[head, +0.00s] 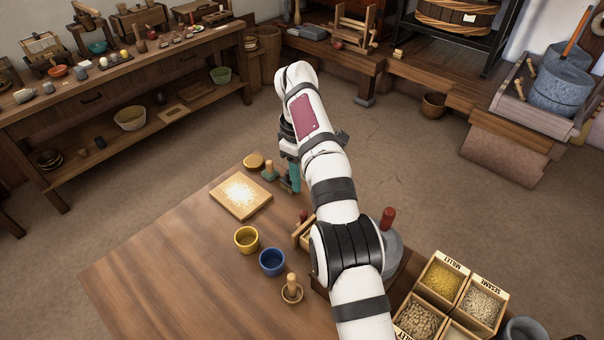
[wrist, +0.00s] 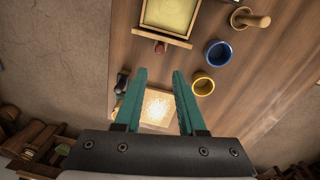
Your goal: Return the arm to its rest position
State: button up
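My arm reaches out over the wooden table (head: 165,265) in the head view, with my gripper (head: 292,188) near the table's far edge, partly hidden by my arm. In the wrist view my gripper's (wrist: 160,74) two teal fingers stand apart with nothing held between them. A board with white flour (head: 241,195) lies to the left of the gripper; it also shows beyond the fingers in the wrist view (wrist: 157,108). A small green-based stamp (head: 269,172) and a round wooden piece (head: 254,161) are close to the gripper's left.
A yellow cup (head: 246,241), a blue cup (head: 272,263) and a small mortar with pestle (head: 291,291) stand left of my arm. The table's left part is clear.

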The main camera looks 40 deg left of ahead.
jog(key=w+d+r+m, duration=0.1)
jog(key=d+r+m, duration=0.4)
jog(key=d, duration=0.6)
jog(key=w+d+r+m, duration=0.1)
jog(key=d+r+m, duration=0.45)
jog(key=d, duration=0.55)
jog(key=s+d+f+m+g+y, duration=0.1)
jog(key=s+d+f+m, duration=0.1)
jog(key=s+d+m, duration=1.15)
jog(key=s+d+f, duration=0.2)
jog(key=s+d, duration=0.1)
jog(key=s, duration=0.2)
jog(key=s+d+f+m, duration=0.1)
jog(key=s+d+f, duration=0.2)
jog(key=s, duration=0.3)
jog(key=shift+y, duration=0.3)
